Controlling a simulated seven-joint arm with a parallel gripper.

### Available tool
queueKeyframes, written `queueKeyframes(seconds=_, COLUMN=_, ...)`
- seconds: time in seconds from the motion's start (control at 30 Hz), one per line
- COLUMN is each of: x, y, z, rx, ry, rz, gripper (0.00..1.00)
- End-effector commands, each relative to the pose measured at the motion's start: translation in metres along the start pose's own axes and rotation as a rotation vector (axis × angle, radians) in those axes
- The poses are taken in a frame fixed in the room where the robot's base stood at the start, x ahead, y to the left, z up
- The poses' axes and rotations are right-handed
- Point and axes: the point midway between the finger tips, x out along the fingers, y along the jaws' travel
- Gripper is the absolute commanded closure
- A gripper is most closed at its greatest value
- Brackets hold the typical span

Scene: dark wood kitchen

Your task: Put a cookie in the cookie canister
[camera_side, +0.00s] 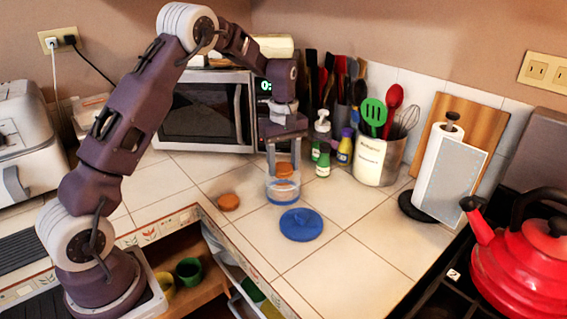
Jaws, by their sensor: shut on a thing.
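A clear canister (284,196) with a blue band stands on the tiled counter, in front of the microwave. My gripper (284,172) points down at the canister's mouth, shut on a brown cookie (284,170). The cookie is at or just inside the top of the canister; the exact depth is hard to tell. A second brown cookie (229,202) lies on the counter to the left of the canister. A round blue lid (301,225) lies flat on the counter just in front of the canister.
A microwave (204,112) stands behind. Bottles (344,148) and a utensil crock (378,158) stand to the back right. A paper towel holder (440,170) and a red kettle (520,250) are at the right. An open drawer (235,270) is below the front edge.

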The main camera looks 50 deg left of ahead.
Motion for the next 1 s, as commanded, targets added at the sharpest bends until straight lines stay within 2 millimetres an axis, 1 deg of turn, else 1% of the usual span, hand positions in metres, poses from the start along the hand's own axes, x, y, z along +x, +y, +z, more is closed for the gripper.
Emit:
queueKeyframes(seconds=0.27, x=-0.001, y=0.000, z=0.000, rx=0.000, ry=0.000, rz=0.000, gripper=0.91)
queueKeyframes(seconds=0.3, x=-0.001, y=0.000, z=0.000, rx=0.000, ry=0.000, rz=0.000, gripper=0.46)
queueKeyframes(seconds=0.37, x=-0.001, y=0.000, z=0.000, rx=0.000, ry=0.000, rz=0.000, gripper=0.34)
queueKeyframes(seconds=0.4, x=-0.001, y=0.000, z=0.000, rx=0.000, ry=0.000, rz=0.000, gripper=0.26)
queueKeyframes(seconds=0.67, x=-0.001, y=0.000, z=0.000, rx=0.000, ry=0.000, rz=0.000, gripper=0.26)
queueKeyframes(seconds=0.73, x=-0.005, y=0.000, z=0.000, rx=0.000, ry=0.001, rz=0.001, gripper=0.26)
queueKeyframes(seconds=0.77, x=-0.009, y=0.001, z=0.000, rx=0.000, ry=0.001, rz=0.002, gripper=0.26)
queueKeyframes(seconds=0.9, x=-0.038, y=0.001, z=0.000, rx=0.001, ry=0.003, rz=0.005, gripper=0.26)
queueKeyframes(seconds=1.0, x=-0.057, y=0.001, z=0.000, rx=0.000, ry=0.002, rz=0.003, gripper=0.26)
